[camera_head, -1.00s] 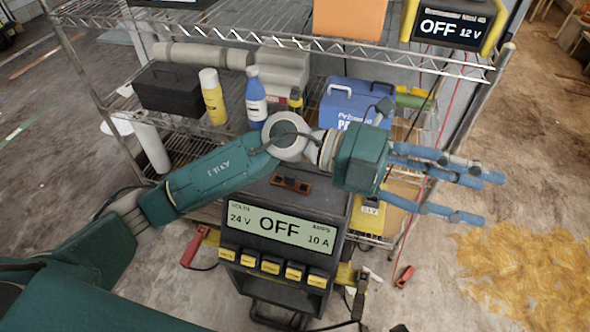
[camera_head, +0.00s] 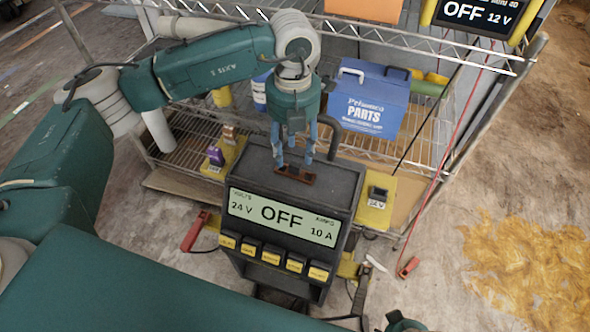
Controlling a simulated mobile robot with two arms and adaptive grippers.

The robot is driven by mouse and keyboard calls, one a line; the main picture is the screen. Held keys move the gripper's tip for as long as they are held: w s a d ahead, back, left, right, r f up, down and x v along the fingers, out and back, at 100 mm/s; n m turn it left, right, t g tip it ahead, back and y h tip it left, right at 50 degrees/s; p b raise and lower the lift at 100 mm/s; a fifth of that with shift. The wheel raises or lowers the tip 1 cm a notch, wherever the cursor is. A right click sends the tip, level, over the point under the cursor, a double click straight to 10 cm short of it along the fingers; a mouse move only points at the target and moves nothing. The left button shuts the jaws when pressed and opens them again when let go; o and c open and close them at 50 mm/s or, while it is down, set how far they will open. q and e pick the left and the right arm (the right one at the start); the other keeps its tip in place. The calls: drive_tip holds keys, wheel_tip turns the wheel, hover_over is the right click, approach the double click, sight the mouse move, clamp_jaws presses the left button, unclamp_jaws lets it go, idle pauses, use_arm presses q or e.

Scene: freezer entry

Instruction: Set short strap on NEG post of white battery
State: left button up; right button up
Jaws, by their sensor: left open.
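A small reddish-brown strap (camera_head: 294,174) lies flat on top of the dark charger (camera_head: 262,184). My left gripper (camera_head: 294,160) points down right over the strap, with its blue fingers spread. The fingertips are close to the strap, but I cannot tell if they touch it. I cannot make out the white battery or its NEG post. My right gripper does not show; only a small teal part of mine is at the bottom edge.
The charger's display reads OFF, 24 V, 10 A. A wire shelf behind holds a blue parts box (camera_head: 362,102). A yellow block (camera_head: 377,215) marked 24 V is to the right. Red clamps (camera_head: 195,232) lie on the floor; floor at right is open.

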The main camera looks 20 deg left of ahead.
sight(295, 164)
use_arm(q)
drive_tip(key=f, duration=0.5)
drive_tip(key=shift+s+d, duration=0.1)
drive_tip(key=shift+d, duration=0.15)
drive_tip(key=shift+f, duration=0.2)
clamp_jaws()
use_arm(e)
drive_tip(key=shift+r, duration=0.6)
